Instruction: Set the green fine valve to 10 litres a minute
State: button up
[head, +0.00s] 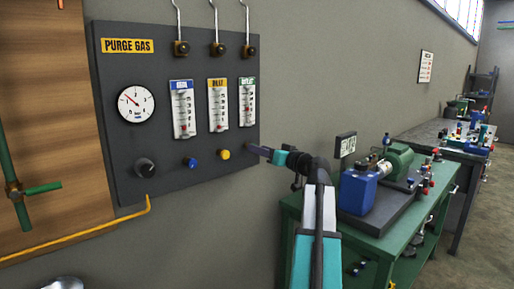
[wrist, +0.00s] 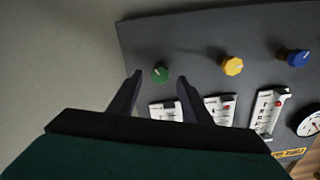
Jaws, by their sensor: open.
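The green valve knob (wrist: 160,72) is on the dark purge gas panel (head: 165,75). It shows in the wrist view and is hidden behind my gripper in the head view. My gripper (wrist: 160,78) is open, with one finger on each side of the green knob in the picture; I cannot tell whether the fingers reach around it or touch it. In the head view my gripper (head: 258,150) is at the panel's lower right edge. The green-labelled flow meter (head: 247,102) is the rightmost of three; its reading is too small to make out.
The yellow knob (head: 223,155) and blue knob (head: 190,163) sit left of my gripper in the head view. A black knob (head: 146,167) and a round gauge (head: 136,104) are further left. A green workbench (head: 400,240) with equipment stands right of my arm.

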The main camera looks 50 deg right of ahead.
jog(key=shift+w+d, duration=0.1)
jog(key=shift+w, duration=1.9)
jog(key=c, duration=1)
jog(key=shift+c, duration=0.2)
jog(key=shift+m, duration=0.3)
jog(key=shift+m+p, duration=0.3)
jog(key=shift+m, duration=0.9)
